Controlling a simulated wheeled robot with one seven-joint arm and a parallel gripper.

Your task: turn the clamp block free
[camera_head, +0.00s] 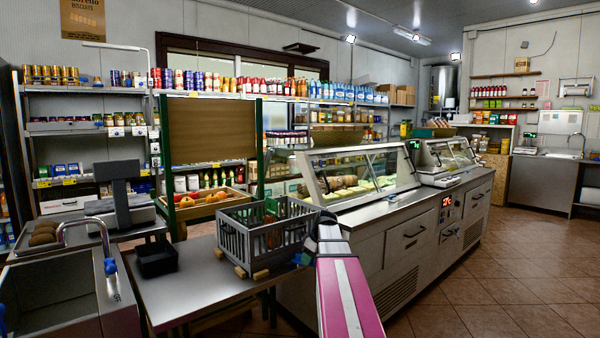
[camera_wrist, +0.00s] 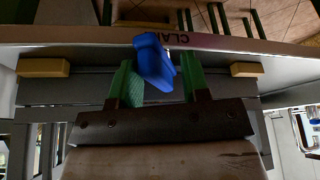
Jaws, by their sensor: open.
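The blue clamp block (camera_wrist: 153,62) sits in the middle of the wrist view, tilted, against a pale edge strip. The strip carries dark lettering, "CLA", part of it cut off. My gripper (camera_wrist: 158,72) is open, with one green-padded finger on each side of the block. I cannot tell whether either finger touches it. In the head view my gripper (camera_head: 318,240) is at the right end of the grey slatted crate (camera_head: 236,240), and the block is mostly hidden there.
The crate stands on a metal table (camera_head: 190,290) with wooden blocks (camera_head: 262,274) at its base. A black tray (camera_head: 156,258) and a scale (camera_head: 120,205) are to the left. A glass deli counter (camera_head: 400,235) stands close on the right. The tiled floor beyond is clear.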

